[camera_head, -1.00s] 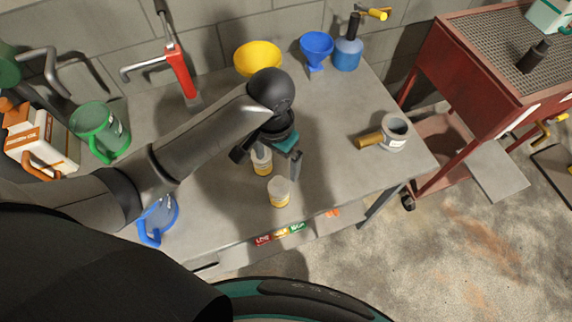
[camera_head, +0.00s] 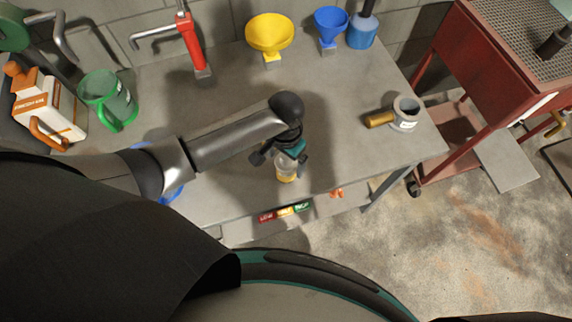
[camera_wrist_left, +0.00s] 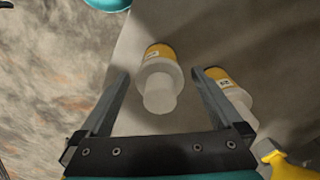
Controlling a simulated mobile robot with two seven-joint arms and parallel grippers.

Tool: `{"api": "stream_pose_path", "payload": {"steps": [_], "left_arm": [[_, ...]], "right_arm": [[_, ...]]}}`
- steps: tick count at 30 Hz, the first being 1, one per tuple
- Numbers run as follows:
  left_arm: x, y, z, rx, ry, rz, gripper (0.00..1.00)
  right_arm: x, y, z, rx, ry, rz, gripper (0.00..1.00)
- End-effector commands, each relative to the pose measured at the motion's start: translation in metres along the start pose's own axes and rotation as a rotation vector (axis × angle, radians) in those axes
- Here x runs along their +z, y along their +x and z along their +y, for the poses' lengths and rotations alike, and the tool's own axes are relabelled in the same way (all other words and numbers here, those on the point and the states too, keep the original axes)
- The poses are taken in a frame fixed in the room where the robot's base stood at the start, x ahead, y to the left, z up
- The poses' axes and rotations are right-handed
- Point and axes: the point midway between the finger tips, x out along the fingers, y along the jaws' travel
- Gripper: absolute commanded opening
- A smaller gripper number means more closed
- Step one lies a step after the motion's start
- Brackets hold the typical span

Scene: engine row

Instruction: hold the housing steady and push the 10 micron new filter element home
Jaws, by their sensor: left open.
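A white cylinder with a yellow band (camera_head: 286,171) stands on the workbench near the front edge, its label too small to read. My left gripper (camera_head: 281,157) is open just above it. In the left wrist view this cylinder (camera_wrist_left: 158,80) shows between the open fingers (camera_wrist_left: 160,73), with a gap on both sides. A second similar cylinder (camera_wrist_left: 228,88) stands outside the right finger, partly covered by it. In the head view the second one is hidden behind my gripper. A grey cup-shaped housing (camera_head: 407,111) stands at the bench's right, a brass-coloured cylinder (camera_head: 380,119) beside it. My right gripper is out of view.
A yellow funnel (camera_head: 269,36), blue funnel (camera_head: 330,27) and blue bottle (camera_head: 362,33) stand at the back. A red lever tool (camera_head: 192,45), green jug (camera_head: 106,100) and white oil container (camera_head: 47,108) are left.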

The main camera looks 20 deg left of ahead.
Motion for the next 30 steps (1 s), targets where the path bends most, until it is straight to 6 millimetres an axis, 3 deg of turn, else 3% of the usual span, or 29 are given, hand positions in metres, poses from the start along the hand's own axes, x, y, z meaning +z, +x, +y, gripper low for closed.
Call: {"api": "stream_pose_path", "payload": {"steps": [6,15,30], "left_arm": [[0.000,0.025,0.000,-0.001,0.000,0.000,1.00],[-0.001,0.028,0.000,-0.001,0.001,0.001,1.00],[0.000,0.028,0.000,-0.001,0.001,0.001,0.44]], "right_arm": [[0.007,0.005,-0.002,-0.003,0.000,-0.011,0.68],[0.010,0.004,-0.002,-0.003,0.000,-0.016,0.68],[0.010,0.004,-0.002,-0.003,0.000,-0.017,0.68]]}}
